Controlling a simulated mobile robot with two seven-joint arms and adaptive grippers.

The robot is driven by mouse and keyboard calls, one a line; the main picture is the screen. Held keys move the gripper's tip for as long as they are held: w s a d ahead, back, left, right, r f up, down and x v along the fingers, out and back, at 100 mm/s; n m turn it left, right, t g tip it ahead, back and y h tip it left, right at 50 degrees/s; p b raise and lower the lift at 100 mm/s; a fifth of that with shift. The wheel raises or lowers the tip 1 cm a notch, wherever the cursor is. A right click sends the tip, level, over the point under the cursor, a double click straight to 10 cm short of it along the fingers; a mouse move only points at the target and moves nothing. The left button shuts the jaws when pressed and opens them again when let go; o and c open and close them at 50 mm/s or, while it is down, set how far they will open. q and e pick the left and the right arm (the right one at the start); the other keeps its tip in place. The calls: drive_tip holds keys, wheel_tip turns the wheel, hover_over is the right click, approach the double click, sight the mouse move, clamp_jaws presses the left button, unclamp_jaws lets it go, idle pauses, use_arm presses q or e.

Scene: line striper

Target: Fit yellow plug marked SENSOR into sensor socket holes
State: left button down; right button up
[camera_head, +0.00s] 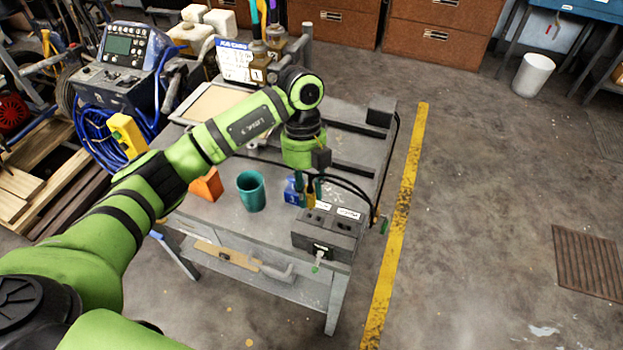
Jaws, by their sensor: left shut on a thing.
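My left gripper (308,194) points down over the table, shut on a small yellow plug (311,201). Any marking on the plug is too small to read, and the fingers hide part of it. Just below and to the right stands a dark grey socket box (318,241) with dark openings and two white labels on top. The plug shows at the box's back left edge; I cannot tell whether it touches the box. My right gripper is not in view.
A blue block (291,191) sits left of the gripper, with a teal cup (251,192) and an orange piece (207,186) further left. Black cables (352,187) run behind the box. A green-tipped connector (317,258) is at the box's front.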

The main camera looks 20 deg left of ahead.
use_arm(q)
drive_tip(key=n, duration=0.2)
drive_tip(key=n+t+h+p, duration=0.1)
drive_tip(key=n, duration=0.5)
drive_tip(key=shift+w+d+t+h, duration=0.2)
drive_tip(key=shift+w+t+h, duration=0.1)
drive_tip(key=shift+w, duration=0.05)
drive_tip(key=n, duration=0.3)
drive_tip(key=n+t+p, duration=0.1)
drive_tip(key=shift+w+d+f, duration=0.1)
drive_tip(key=shift+w+f, duration=0.1)
drive_tip(key=shift+f, duration=0.05)
drive_tip(key=b, duration=0.5)
hover_over(316, 221)
drive_tip(key=a, duration=0.1)
drive_tip(key=shift+w+a+f, duration=0.1)
drive_tip(key=shift+f, duration=2.85)
drive_tip(key=shift+n+p, duration=0.3)
drive_tip(key=shift+p, duration=0.05)
drive_tip(key=shift+f+b, duration=0.75)
drive_tip(key=shift+f, duration=0.6)
drive_tip(key=shift+f, duration=0.2)
drive_tip(key=c, duration=0.8)
unclamp_jaws()
drive_tip(key=shift+c, duration=0.2)
